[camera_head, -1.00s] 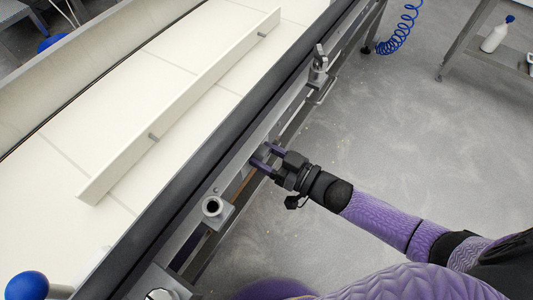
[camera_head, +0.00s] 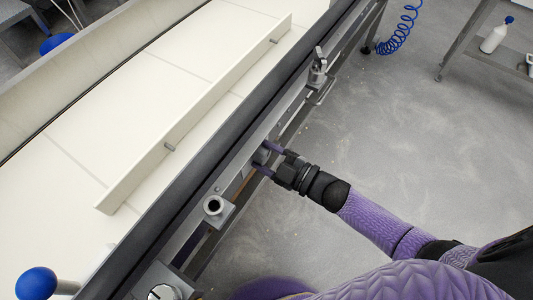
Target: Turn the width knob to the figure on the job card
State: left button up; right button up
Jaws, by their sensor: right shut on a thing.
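My right gripper (camera_head: 264,159) reaches in from the right and is shut on a grey knob (camera_head: 261,156) at the side of the conveyor frame. Its two purple fingers lie on either side of the knob, and the fingers partly hide it. A long cream guide rail (camera_head: 200,110) with grey pins stands on the pale belt (camera_head: 60,150), running slantwise along it. No readable width figure or job card shows in this view. My left gripper is out of view.
A grey bracket with a round socket (camera_head: 214,206) sits near the gripper, and a clamp (camera_head: 318,67) stands farther along the frame. A blue ball handle (camera_head: 37,283) is at lower left. A side table with a white bottle (camera_head: 493,39) stands at upper right; the floor between is clear.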

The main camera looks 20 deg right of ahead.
jog(key=n, duration=0.2)
jog(key=shift+n, duration=0.4)
jog(key=n, duration=0.2)
jog(key=shift+f+n, duration=0.1)
jog(key=shift+n, duration=0.3)
jog(key=n, duration=0.2)
jog(key=shift+n, duration=0.3)
jog(key=n+b, duration=0.1)
jog(key=n, duration=0.3)
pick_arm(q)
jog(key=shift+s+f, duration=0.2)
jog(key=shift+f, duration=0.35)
pick_arm(e)
jog(key=shift+n, duration=0.4)
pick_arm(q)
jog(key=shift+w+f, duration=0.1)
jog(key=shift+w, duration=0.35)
pick_arm(e)
jog(key=shift+n, duration=0.3)
